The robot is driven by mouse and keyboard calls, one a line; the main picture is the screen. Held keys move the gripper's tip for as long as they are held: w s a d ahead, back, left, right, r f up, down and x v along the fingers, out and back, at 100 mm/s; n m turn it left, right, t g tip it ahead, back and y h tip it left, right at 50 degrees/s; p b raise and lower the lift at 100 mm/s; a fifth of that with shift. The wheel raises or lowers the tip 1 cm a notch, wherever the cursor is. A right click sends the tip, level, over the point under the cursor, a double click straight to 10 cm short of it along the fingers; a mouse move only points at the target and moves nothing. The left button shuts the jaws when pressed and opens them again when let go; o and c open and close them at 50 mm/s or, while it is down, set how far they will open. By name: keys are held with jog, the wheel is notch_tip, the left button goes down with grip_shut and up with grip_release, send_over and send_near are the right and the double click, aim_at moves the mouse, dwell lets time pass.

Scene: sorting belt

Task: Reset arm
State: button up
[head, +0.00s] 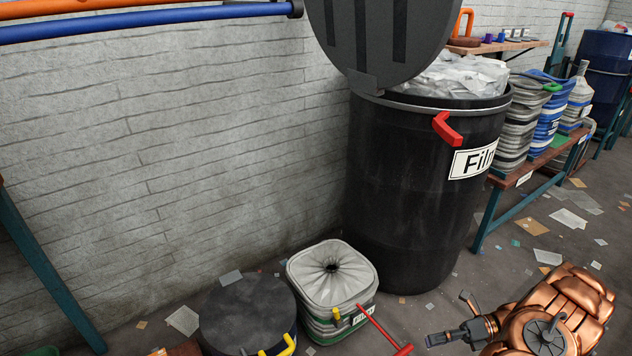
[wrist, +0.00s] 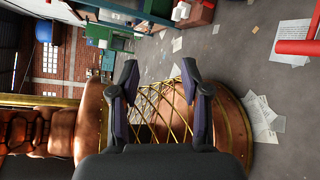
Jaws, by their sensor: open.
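My gripper (head: 454,334) shows at the lower right of the head view, at the end of my copper-coloured arm. It is low over the littered floor, to the right of the small grey bin and apart from it. In the wrist view, my gripper (wrist: 158,85) has its two dark fingers spread with nothing between them. Behind the fingers my own copper body with gold bars shows.
A tall black bin (head: 400,190) labelled "Film", its lid raised, stands by the wall. A small grey bin (head: 328,275) and a round black lid (head: 247,312) sit beside it. A bench (head: 518,178) holds stacked containers. Paper scraps litter the floor.

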jog(key=s+a+r+n+g+h+p, duration=0.15)
jog(key=a+r+n+p, duration=0.3)
jog(key=r, duration=0.65)
jog(key=s+a+r+n+g+h+p, duration=0.1)
jog(key=a+r+n+g+h+p, duration=0.15)
jog(key=a+r+n, duration=0.6)
jog(key=s+a+r+n+g+h+p, duration=0.15)
jog(key=r+p, duration=0.35)
jog(key=r, duration=0.8)
jog(key=s+r+n+t+h+p, duration=0.4)
jog(key=s+r+n+h+p, duration=0.6)
jog(key=s+r+n+p, duration=0.5)
jog(key=shift+s+a+r+n, duration=0.15)
jog(key=shift+s+r+n, duration=0.7)
jog(key=shift+s+r, duration=2.8)
jog(key=shift+w+r, duration=0.2)
jog(key=shift+w, duration=0.1)
